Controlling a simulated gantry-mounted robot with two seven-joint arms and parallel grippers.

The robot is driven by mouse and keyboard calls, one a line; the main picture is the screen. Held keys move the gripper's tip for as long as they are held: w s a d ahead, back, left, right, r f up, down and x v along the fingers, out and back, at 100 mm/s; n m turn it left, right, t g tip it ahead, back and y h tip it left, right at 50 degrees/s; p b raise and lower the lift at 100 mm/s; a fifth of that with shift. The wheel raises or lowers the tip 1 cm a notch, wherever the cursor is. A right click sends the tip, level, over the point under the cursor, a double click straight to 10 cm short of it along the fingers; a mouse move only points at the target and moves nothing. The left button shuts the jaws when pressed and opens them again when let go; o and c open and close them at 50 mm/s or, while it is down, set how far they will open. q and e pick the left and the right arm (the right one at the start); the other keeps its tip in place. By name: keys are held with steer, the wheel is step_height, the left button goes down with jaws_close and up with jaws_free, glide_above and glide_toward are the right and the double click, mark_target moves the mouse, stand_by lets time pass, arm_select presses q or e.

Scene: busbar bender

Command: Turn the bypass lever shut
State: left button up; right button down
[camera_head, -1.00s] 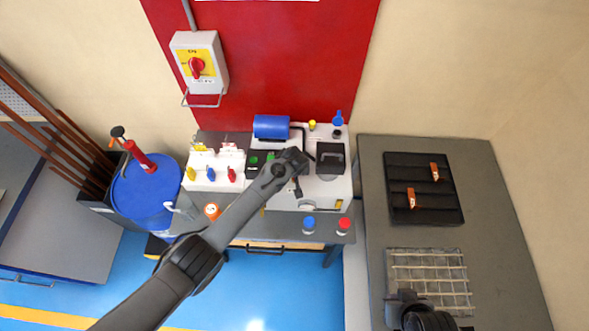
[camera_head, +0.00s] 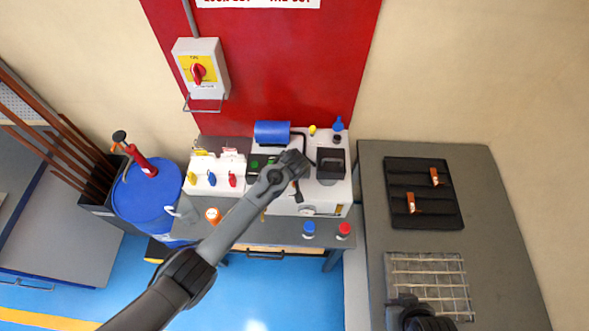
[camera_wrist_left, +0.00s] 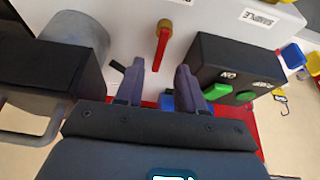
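A red lever with a brass pivot (camera_wrist_left: 162,45) stands out on the white panel in the left wrist view. I take it for the bypass lever. My left gripper (camera_wrist_left: 159,72) is open, and the lever's free end shows between its two fingertips. No finger is visibly touching the lever, and the depth is unclear. In the head view my left wrist (camera_head: 290,163) hangs over the white bench machine and hides much of the lever area. My right gripper (camera_head: 425,315) is dark, at the bottom right, cut by the frame edge; its fingers are unclear.
A black box with green buttons (camera_wrist_left: 225,70) stands close beside the left gripper. A grey cylinder (camera_wrist_left: 75,28) and a dark block (camera_wrist_left: 50,68) are on its other side. In the head view a blue cylinder (camera_head: 272,131) lies behind. A wire rack (camera_head: 428,283) lies near my right arm.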

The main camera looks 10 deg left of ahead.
arm_select(q)
steer(key=v, duration=0.6)
steer(key=shift+s+r, duration=0.2)
steer(key=shift+r, duration=0.1)
arm_select(e)
steer(key=shift+a, duration=0.1)
